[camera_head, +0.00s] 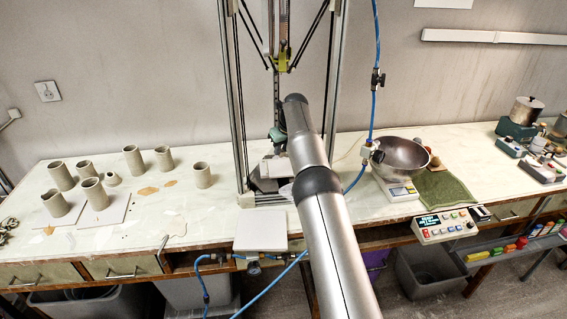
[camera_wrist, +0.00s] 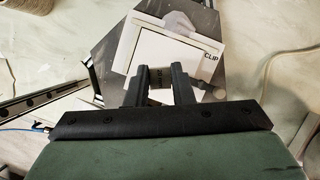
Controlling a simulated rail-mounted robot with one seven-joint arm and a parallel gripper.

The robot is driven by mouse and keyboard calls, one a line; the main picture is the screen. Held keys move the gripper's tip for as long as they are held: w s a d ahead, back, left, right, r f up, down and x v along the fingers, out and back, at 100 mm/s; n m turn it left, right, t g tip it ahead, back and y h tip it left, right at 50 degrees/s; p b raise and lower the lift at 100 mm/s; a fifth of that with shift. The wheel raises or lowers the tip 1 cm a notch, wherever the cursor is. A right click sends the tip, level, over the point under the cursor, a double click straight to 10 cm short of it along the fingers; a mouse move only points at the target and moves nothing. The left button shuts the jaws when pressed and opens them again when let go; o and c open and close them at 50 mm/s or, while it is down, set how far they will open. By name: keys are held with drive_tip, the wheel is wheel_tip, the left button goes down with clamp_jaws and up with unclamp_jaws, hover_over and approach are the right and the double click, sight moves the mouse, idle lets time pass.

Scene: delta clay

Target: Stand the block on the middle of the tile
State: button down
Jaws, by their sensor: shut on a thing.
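My gripper (camera_wrist: 158,84) is shut on a small block (camera_wrist: 158,78), seen end-on between its two dark fingertips in the wrist view. The block looks greyish with dark marks; its lower end is hidden. Under and beyond it lies a pale square tile (camera_wrist: 140,50), with the word CLIP at its right corner. The tile rests on a dark hexagonal plate (camera_wrist: 100,57). I cannot tell whether the block touches the tile. In the head view the pale tile (camera_head: 281,167) shows partly behind my arm, which hides the block and most of the gripper.
Upright frame posts (camera_head: 236,100) and dark rods stand close around the plate. Clay cylinders (camera_head: 133,158) stand at left, some on white boards (camera_head: 110,212). A steel bowl (camera_head: 402,157) on a scale and a green towel (camera_head: 445,188) lie at right. A blue hose (camera_head: 376,40) hangs nearby.

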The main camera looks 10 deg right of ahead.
sight(283, 156)
drive_tip(key=shift+f+p, duration=0.45)
drive_tip(key=shift+f, duration=2.15)
drive_tip(key=c, duration=1.3)
unclamp_jaws()
drive_tip(key=shift+f, duration=0.15)
drive_tip(key=shift+o, duration=0.2)
drive_tip(key=b+v, duration=0.3)
drive_tip(key=v, duration=0.9)
drive_tip(key=shift+r, duration=0.25)
